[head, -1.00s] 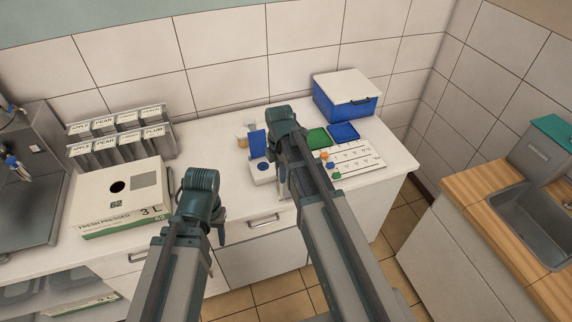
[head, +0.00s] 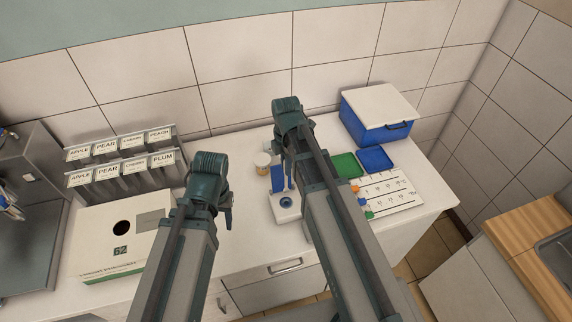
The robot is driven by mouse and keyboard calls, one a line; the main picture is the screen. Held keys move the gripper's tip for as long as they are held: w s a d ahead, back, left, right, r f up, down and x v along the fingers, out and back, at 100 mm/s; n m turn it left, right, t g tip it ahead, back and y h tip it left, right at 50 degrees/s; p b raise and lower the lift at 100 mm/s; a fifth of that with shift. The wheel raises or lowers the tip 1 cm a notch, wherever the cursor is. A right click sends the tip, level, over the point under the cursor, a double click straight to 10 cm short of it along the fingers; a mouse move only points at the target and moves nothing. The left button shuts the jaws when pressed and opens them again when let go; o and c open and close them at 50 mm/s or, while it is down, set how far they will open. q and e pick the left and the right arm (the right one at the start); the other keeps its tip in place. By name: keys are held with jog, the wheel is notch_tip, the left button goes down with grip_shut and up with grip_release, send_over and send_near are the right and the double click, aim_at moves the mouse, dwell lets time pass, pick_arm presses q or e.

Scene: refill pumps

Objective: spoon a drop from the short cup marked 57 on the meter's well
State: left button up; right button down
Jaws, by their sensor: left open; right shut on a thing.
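The meter (head: 286,210) is on the counter, a white base with a dark round well and an upright blue panel (head: 277,180). A small cup with amber content (head: 262,161) stands just behind it; no number is readable on it. My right gripper (head: 291,186) is mostly hidden behind my own arm, at the meter's right side, above its base. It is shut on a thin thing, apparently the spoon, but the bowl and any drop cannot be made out. My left gripper (head: 227,213) is open and empty, over the counter left of the meter.
A green tray (head: 345,165), a blue tray (head: 376,160) and a marked white card (head: 395,193) lie to the right. A blue box with a white lid (head: 380,118) stands behind. A white carton (head: 95,240) and labelled racks (head: 120,160) are at left.

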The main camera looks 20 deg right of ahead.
aim_at(286, 184)
jog(key=shift+s, duration=0.1)
jog(key=shift+f+b, duration=3.3)
jog(key=shift+r, duration=0.1)
notch_tip(286, 184, up, 8)
jog(key=p, duration=0.8)
